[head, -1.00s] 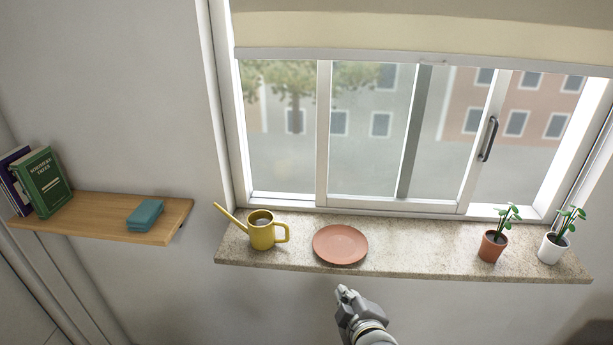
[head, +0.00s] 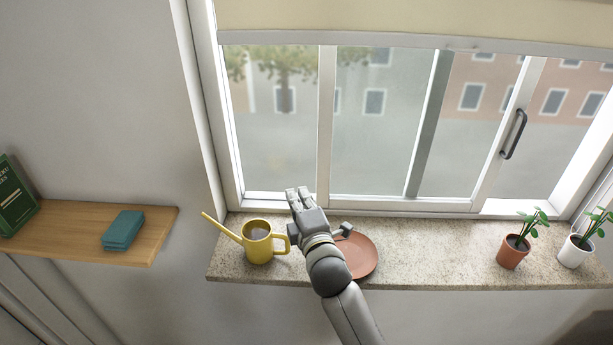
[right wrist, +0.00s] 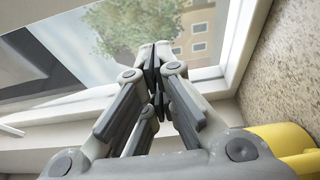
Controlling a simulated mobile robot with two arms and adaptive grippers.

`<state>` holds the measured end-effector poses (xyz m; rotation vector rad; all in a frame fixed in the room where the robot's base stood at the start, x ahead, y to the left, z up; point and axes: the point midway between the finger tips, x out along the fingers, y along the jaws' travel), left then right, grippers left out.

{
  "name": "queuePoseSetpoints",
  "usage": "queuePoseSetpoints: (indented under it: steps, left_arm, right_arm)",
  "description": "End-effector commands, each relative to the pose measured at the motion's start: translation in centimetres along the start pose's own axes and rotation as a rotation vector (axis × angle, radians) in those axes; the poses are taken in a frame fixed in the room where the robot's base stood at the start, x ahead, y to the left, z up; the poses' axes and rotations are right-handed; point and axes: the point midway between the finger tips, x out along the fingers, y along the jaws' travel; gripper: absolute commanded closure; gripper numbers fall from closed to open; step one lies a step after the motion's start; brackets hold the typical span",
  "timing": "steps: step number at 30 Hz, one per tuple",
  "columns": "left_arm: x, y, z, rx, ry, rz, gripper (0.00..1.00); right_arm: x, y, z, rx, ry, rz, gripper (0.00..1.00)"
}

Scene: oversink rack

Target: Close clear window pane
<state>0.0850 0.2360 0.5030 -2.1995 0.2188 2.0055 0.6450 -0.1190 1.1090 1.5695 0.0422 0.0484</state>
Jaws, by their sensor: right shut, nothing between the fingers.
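The clear window pane (head: 385,130) stands in a white sliding frame. Its right stile bears a dark upright handle (head: 514,134). A gap shows between that stile and the right side of the window frame, so the pane stands partly open. My right gripper (head: 297,193) is over the sill, shut and empty, its tips in front of the lower frame near the pane's left stile. I cannot tell whether it touches the frame. The right wrist view shows its fingers (right wrist: 156,68) together, with the glass behind. The handle is well to its right. My left gripper is out of view.
On the stone sill (head: 430,255), a yellow watering can (head: 258,243) stands just left of my right gripper. A terracotta plate (head: 362,257) is partly hidden by my arm. Potted plants (head: 513,252) stand at the right end. The sill between plate and plants is clear.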

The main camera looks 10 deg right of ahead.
Motion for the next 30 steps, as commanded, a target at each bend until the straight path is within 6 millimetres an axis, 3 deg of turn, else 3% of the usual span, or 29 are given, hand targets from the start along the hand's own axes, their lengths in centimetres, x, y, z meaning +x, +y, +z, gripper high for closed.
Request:
queuePoseSetpoints:
  steps: [3,6,13,19,30]
  left_arm:
    - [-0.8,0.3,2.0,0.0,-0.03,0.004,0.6]
    - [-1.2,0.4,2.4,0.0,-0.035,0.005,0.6]
    - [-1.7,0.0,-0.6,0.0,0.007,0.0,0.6]
    - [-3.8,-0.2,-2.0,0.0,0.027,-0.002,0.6]
    - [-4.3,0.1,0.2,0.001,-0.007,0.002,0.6]
  right_arm:
    - [2.2,0.3,0.0,0.001,-0.001,0.0,1.0]
    - [3.8,0.3,0.0,0.001,-0.001,-0.001,1.0]
    - [7.2,0.2,0.0,0.002,-0.001,-0.001,1.0]
    - [6.1,0.3,2.7,0.0,-0.001,-0.003,1.0]
    - [5.7,-0.1,3.8,0.002,0.0,-0.001,1.0]
